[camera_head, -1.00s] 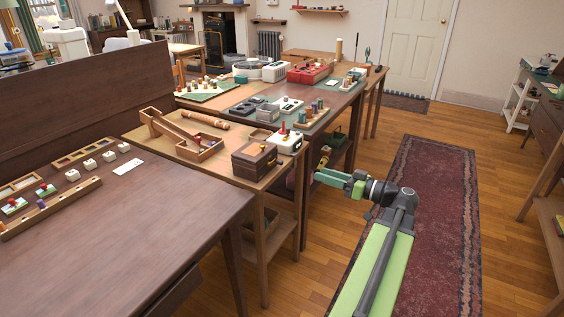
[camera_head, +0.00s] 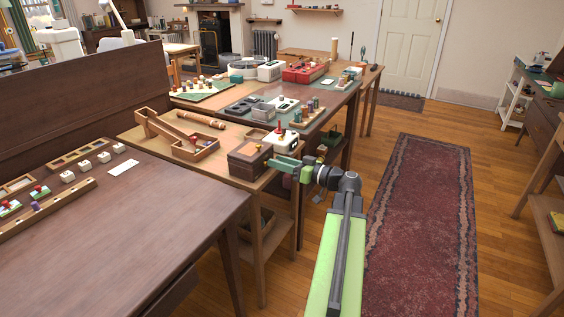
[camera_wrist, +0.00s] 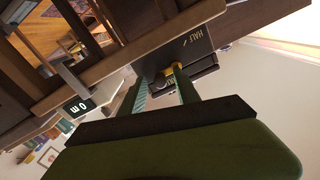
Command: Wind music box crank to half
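The music box is a dark brown wooden box (camera_head: 248,160) at the near right corner of the light wooden table. In the wrist view its dark face (camera_wrist: 193,48) carries the word HALF and a second, partly hidden label. A small yellow crank part (camera_wrist: 177,68) shows there close to the right fingertip. My gripper (camera_head: 280,163) is level with the box's right side in the head view. In the wrist view its two green fingers (camera_wrist: 160,82) are apart, with the box face beyond them. I cannot tell whether a finger touches the crank.
A wooden tray (camera_head: 196,150) lies to the left on the same table (camera_head: 150,136). A dark table (camera_head: 130,215) is in front. The floor and red rug (camera_head: 425,220) to the right are clear.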

